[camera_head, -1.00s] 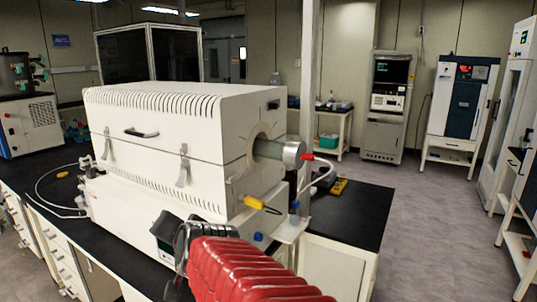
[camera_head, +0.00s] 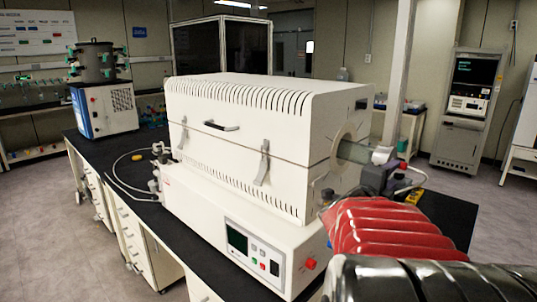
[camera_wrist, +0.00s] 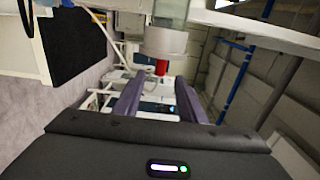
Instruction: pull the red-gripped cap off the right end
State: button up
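The white tube furnace (camera_head: 255,130) stands on the black bench, with a glass tube (camera_head: 352,151) sticking out of its right end. The metal cap (camera_wrist: 166,41) sits on the tube end in the wrist view, with its red grip (camera_wrist: 161,67) pointing toward my gripper. In the head view the cap (camera_head: 383,154) is partly hidden behind my gripper (camera_head: 375,178), and the red grip (camera_head: 403,165) shows just past it. My gripper (camera_wrist: 157,84) is open in the wrist view. The red grip lies just beyond the fingertips, roughly between them, with no contact visible.
A pale hose (camera_head: 413,174) curves away near the cap. A yellow object (camera_head: 412,198) lies on the black bench (camera_head: 447,215) right of the furnace. A white post (camera_head: 398,75) stands behind the tube end. Floor is free at right.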

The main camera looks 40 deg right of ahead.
jog(key=shift+w, duration=0.15)
jog(key=shift+w+d, duration=0.25)
jog(key=shift+d, duration=1.3)
jog(key=shift+w+d, duration=0.2)
jog(key=shift+d, duration=1.3)
jog(key=shift+w+d, duration=0.25)
jog(key=shift+d, duration=1.3)
grip_shut()
jog(key=shift+s, duration=0.1)
jog(key=s+d, duration=0.1)
jog(key=s, duration=0.5)
jog(key=shift+s, duration=0.35)
